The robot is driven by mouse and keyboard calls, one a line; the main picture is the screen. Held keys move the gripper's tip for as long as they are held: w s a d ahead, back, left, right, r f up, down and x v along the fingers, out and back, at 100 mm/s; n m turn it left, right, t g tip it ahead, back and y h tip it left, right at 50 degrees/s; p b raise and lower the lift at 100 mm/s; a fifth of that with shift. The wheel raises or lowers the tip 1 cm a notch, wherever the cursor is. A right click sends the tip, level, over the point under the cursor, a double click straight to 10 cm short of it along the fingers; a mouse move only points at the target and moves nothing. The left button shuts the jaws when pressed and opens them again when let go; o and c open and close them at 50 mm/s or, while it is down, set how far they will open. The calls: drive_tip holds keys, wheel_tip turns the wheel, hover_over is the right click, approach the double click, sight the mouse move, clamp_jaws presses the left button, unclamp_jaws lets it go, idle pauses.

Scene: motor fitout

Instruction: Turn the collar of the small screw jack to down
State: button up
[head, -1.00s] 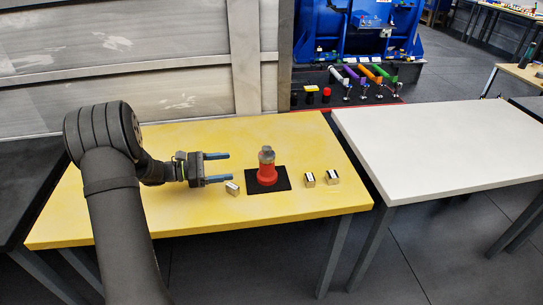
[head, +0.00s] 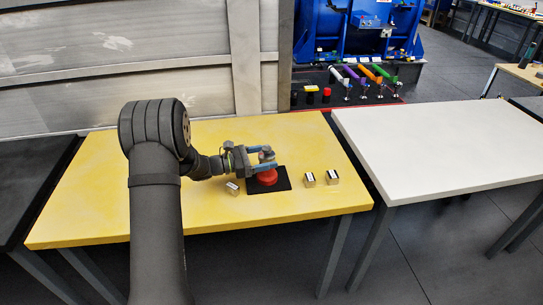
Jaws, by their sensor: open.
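The small screw jack has a red base (head: 267,177) and stands upright on a black mat (head: 283,184) on the yellow table. Its grey upper part, with the collar, is mostly hidden by my gripper (head: 266,158). My gripper is open, with its blue-grey fingers level and pointing right, at the height of the jack's top. The fingers appear to lie around the upper part, one on the far side and one on the near side. I cannot tell whether they touch it. The collar's setting cannot be read.
A small metal block (head: 232,188) lies left of the mat, below my gripper. Two more metal blocks, one left (head: 309,179) and one right (head: 332,177), sit right of the mat. The white table (head: 440,145) on the right is clear.

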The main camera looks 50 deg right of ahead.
drive_tip(key=shift+x, duration=1.2)
drive_tip(key=c, duration=1)
drive_tip(key=shift+n+t+h, duration=0.3)
drive_tip(key=shift+t, duration=0.1)
drive_tip(key=n+t+h, duration=0.1)
drive_tip(key=t, duration=0.1)
drive_tip(key=n+t+h, duration=0.1)
drive_tip(key=t, duration=0.1)
drive_tip(key=n+t, duration=0.2)
drive_tip(key=shift+w+d+h, duration=0.1)
drive_tip(key=shift+w+h, duration=0.15)
drive_tip(key=shift+h, duration=0.15)
drive_tip(key=n+t, duration=0.1)
drive_tip(key=t, duration=0.1)
drive_tip(key=n+t, duration=0.1)
drive_tip(key=t, duration=0.1)
drive_tip(key=n+t, duration=0.2)
drive_tip(key=shift+w+h, duration=0.3)
drive_tip(key=shift+w+n+t, duration=0.1)
drive_tip(key=shift+n+t, duration=0.3)
drive_tip(key=shift+t, duration=0.2)
